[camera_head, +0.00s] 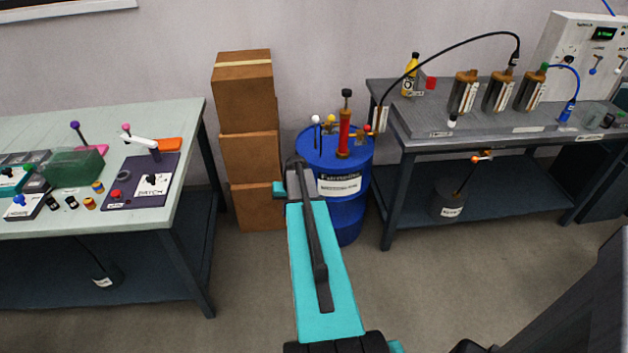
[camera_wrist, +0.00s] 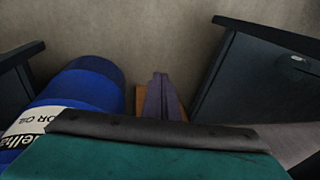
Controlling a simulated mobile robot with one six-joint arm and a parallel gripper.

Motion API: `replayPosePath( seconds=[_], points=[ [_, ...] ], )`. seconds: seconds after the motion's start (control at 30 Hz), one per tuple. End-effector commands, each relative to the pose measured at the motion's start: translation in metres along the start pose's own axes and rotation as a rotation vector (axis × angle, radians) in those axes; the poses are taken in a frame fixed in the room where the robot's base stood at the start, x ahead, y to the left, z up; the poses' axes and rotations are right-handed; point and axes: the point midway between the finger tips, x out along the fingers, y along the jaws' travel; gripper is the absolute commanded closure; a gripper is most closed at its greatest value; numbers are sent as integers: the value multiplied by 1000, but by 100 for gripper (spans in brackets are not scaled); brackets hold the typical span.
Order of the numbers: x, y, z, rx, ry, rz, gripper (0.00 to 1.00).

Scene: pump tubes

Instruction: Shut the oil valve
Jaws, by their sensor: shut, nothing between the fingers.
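A blue drum (camera_head: 342,215) stands on the floor between the two benches; in the wrist view (camera_wrist: 88,82) its white label partly reads "Oil". On its lid are a red upright pump (camera_head: 344,135), a small lever with a white knob (camera_head: 317,122) and one with a yellow knob (camera_head: 328,118). I cannot tell for sure which of them is the oil valve. My gripper (camera_head: 292,163) is in front of the drum's left side in the head view, apart from the levers. In the wrist view its fingers (camera_wrist: 160,80) are together and empty.
Stacked cardboard boxes (camera_head: 247,155) stand left of the drum. A left bench (camera_head: 192,140) carries a purple panel with a white lever. A right bench (camera_head: 385,98) carries several cylinders and a black hose; a dark canister (camera_head: 449,203) is on its lower shelf. Floor in front is clear.

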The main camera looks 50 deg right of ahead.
Motion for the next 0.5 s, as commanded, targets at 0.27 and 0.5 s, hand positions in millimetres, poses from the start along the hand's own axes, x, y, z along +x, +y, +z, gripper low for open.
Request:
replayPosePath(
  seconds=[0.27, 0.5],
  points=[
    [65, -78, 107, -136, -153, 24, 100],
    [103, -121, 202, -253, -274, 60, 100]
  ],
)
